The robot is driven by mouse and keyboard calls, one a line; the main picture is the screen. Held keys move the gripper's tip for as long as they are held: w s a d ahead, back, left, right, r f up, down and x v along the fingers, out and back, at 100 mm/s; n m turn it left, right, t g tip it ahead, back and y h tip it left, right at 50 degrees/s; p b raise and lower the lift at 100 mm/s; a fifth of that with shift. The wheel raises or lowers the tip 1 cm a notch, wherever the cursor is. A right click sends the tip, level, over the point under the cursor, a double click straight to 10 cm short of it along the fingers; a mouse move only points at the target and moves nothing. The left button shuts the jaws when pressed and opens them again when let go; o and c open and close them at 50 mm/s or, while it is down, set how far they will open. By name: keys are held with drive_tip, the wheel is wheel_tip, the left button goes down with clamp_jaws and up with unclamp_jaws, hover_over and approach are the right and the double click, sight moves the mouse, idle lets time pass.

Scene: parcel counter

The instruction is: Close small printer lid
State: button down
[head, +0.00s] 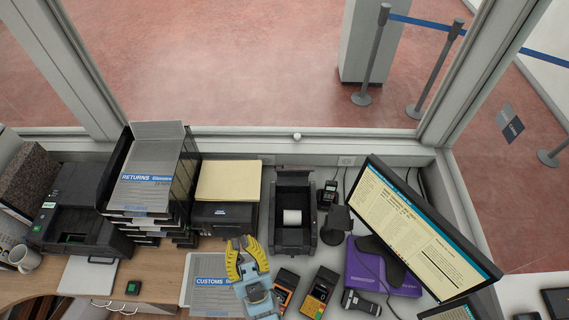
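The small printer (293,238) is a dark box on the counter, right of centre. Its lid (292,178) stands raised at the back, and a white paper roll shows in the open bay. My gripper (239,242) has yellow fingers and a light blue body. It is in front and to the left of the small printer, apart from it in the picture. Its fingers are spread with a gap between them, and I see nothing held. Its height above the counter is hard to tell.
A larger printer (225,215) with yellow paper stands left of the small printer. A card terminal (328,194) and a dark stand (336,222) are close on its right. A tilted monitor (410,225) is farther right. Handheld devices (317,294) and customs forms (212,297) lie in front.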

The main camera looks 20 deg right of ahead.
drive_tip(key=w+d+f+g+h+b, duration=0.1)
drive_tip(key=w+g, duration=0.1)
drive_tip(key=w, duration=0.5)
drive_tip(key=w+d+f+g+b, duration=0.2)
drive_tip(key=w+g, duration=0.1)
drive_tip(key=w, duration=0.4)
drive_tip(key=m+g+h+b, duration=0.4)
drive_tip(key=g+b, duration=0.1)
drive_tip(key=g, duration=0.8)
hover_over(281, 169)
drive_tip(key=w, duration=0.1)
drive_tip(key=shift+w+d+f, duration=0.1)
drive_tip(key=shift+d+f, duration=0.1)
drive_tip(key=shift+f, duration=3.45)
drive_tip(key=shift+w+d+f, duration=0.1)
drive_tip(key=shift+d+f, duration=0.05)
drive_tip(key=shift+f, duration=3.5)
drive_tip(key=shift+w+d+f, duration=0.2)
drive_tip(key=shift+w+f, duration=0.15)
drive_tip(key=shift+w, duration=0.2)
drive_tip(key=shift+s+a+f+p, duration=0.25)
drive_tip(key=shift+s+f+p, duration=0.3)
drive_tip(key=shift+s+f, duration=0.1)
drive_tip(key=shift+s+a+f+p, duration=0.2)
drive_tip(key=shift+s+f+p, duration=0.3)
drive_tip(key=shift+f, duration=0.1)
drive_tip(key=shift+s, duration=0.1)
